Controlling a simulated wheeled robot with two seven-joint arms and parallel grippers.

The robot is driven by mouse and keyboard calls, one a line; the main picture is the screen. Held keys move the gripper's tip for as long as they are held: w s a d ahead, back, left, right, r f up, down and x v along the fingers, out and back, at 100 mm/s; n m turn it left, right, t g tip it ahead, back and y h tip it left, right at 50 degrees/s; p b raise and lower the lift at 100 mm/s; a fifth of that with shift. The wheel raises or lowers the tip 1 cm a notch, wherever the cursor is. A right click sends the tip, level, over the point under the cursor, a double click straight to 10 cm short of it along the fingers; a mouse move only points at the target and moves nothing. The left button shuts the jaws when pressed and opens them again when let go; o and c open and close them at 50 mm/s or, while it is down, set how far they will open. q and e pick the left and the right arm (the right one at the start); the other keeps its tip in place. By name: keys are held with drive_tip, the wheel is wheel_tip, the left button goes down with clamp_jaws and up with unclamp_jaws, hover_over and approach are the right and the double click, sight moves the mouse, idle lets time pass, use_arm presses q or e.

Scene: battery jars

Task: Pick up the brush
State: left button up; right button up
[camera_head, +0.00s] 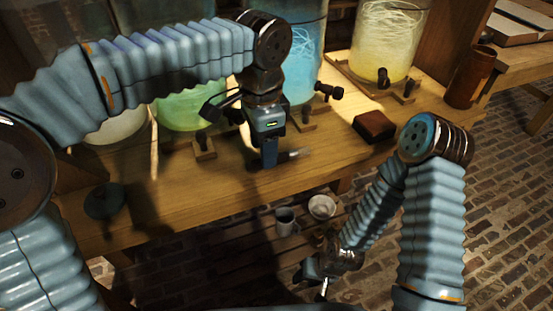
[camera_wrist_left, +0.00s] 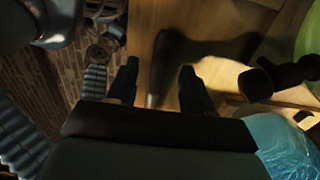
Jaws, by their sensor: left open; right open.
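The brush lies on the wooden bench. In the head view only a pale end (camera_head: 296,154) shows, just right of my left gripper (camera_head: 268,160). In the left wrist view the brush (camera_wrist_left: 159,65) looks like a dark, slim shape with a light lower end, between the two fingers of my left gripper (camera_wrist_left: 158,82). The fingers are open and stand on either side of it, apart from it. Its exact height below the fingertips is hard to tell. My right gripper (camera_head: 322,280) is open, low in front of the bench, with its jaws small and dark.
Glass jars of green (camera_head: 185,108), blue (camera_head: 300,65) and yellow (camera_head: 390,40) liquid with black taps stand behind. A brown box (camera_head: 374,126) lies right of the gripper. A brown cylinder (camera_head: 470,77) stands at the right end. A cup (camera_head: 285,221) and bowl (camera_head: 322,206) sit below.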

use_arm(q)
wheel_tip(320, 180, down, 2)
drive_tip(key=shift+f, duration=0.25)
clamp_jaws()
drive_tip(key=shift+r, duration=0.15)
